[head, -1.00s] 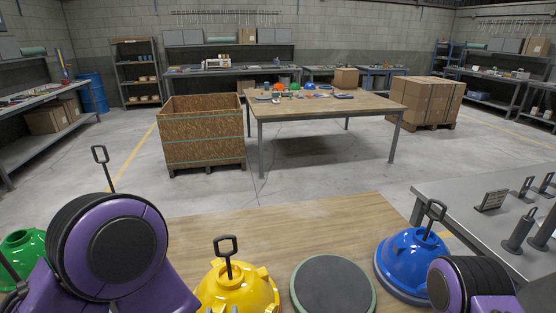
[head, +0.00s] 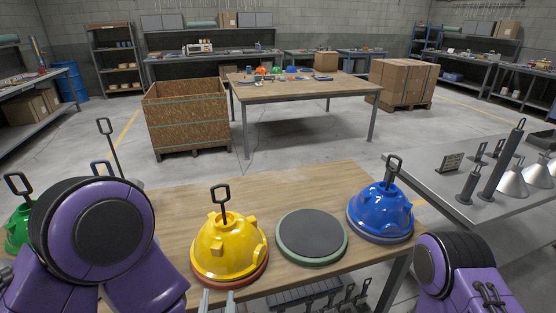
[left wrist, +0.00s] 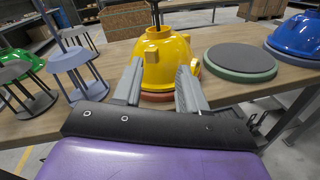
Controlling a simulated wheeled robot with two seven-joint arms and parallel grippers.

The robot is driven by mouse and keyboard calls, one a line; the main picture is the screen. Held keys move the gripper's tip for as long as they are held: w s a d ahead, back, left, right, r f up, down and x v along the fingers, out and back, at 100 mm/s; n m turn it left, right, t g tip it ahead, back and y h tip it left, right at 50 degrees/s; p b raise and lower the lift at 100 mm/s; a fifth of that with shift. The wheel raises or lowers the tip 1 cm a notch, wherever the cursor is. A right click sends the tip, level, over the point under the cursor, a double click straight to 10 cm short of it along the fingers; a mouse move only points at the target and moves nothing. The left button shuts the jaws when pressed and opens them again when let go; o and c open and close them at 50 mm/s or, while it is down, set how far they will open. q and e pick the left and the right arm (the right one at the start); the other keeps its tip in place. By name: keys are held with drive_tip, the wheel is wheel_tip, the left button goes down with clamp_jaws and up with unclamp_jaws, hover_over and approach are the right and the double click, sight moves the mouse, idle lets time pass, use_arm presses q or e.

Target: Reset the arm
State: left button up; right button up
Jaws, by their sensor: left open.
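My left gripper (left wrist: 158,92) is open and empty in the left wrist view, its two grey fingers pointing at the yellow hood (left wrist: 164,58). In the head view the tips of my left gripper (head: 217,298) show at the bottom, just in front of the yellow hood (head: 228,245). I cannot tell whether the fingers touch the hood. The yellow hood sits upright on a reddish round base, with a black loop handle on top. My purple left arm covers part of the left side. My right arm shows at the lower right, but its gripper is out of view.
The wooden table (head: 300,190) also holds a green-rimmed dark disc (head: 311,237), a blue hood (head: 380,211) and a green hood (head: 18,228). Grey stands (left wrist: 80,75) are at the left. A grey side table (head: 430,175) with metal cones is at the right.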

use_arm(q)
drive_tip(key=s+a+f+m+g+h, duration=0.1)
drive_tip(key=a+f+m+g, duration=0.15)
drive_tip(key=f+m, duration=0.7)
drive_tip(key=s+a+f+m+g+h, duration=0.15)
drive_tip(key=f+m+g, duration=0.35)
drive_tip(key=m, duration=0.7)
drive_tip(key=s+a+f+m+g+y+b, duration=0.2)
drive_tip(key=s+a+f+m+g+y, duration=0.2)
drive_tip(key=s+a+f, duration=1)
drive_tip(key=s+m+g, duration=0.1)
drive_tip(key=g, duration=0.2)
drive_tip(key=shift+a+m, duration=0.15)
drive_tip(key=shift+m, duration=0.2)
